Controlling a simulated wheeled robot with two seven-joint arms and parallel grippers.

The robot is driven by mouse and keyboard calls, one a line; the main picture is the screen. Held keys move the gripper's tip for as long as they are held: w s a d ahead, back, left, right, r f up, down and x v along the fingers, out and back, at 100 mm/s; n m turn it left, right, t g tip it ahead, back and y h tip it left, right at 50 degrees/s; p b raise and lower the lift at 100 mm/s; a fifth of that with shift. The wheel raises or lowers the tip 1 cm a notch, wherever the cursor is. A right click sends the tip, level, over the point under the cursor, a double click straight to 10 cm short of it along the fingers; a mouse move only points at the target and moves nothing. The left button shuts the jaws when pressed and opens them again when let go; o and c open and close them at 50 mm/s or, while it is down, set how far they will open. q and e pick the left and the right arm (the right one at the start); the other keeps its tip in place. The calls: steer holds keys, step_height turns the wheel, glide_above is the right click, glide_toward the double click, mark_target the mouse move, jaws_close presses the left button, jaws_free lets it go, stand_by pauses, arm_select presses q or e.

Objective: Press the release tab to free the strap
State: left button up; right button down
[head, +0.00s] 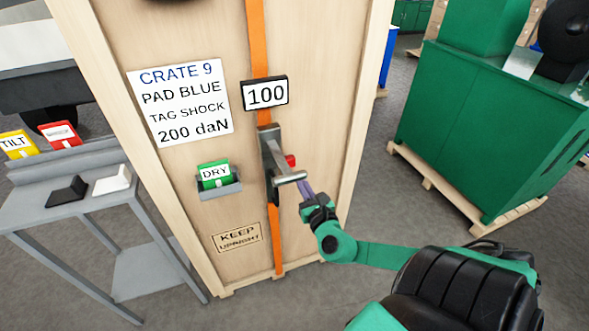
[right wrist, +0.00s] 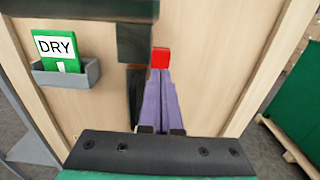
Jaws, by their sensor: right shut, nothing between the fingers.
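The red release tab (head: 290,160) sticks out on the right side of the grey ratchet (head: 277,160) on the crate front. It also shows in the right wrist view (right wrist: 160,58). The orange strap (head: 258,40) runs vertically down the crate through the ratchet. My right gripper (head: 306,187) is below the tab, and its purple fingers (right wrist: 160,85) are closed together with nothing between them. In the right wrist view the fingertips overlap the tab's lower edge; I cannot tell whether they touch it. My left gripper is not in view.
A grey side table (head: 60,210) with tags and pads stands left. A green machine (head: 480,120) on a pallet stands right. Floor is clear between.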

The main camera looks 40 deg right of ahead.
mark_target(291, 164)
steer(key=x, duration=0.5)
steer(key=shift+w+p, duration=0.2)
steer(key=shift+p, duration=0.15)
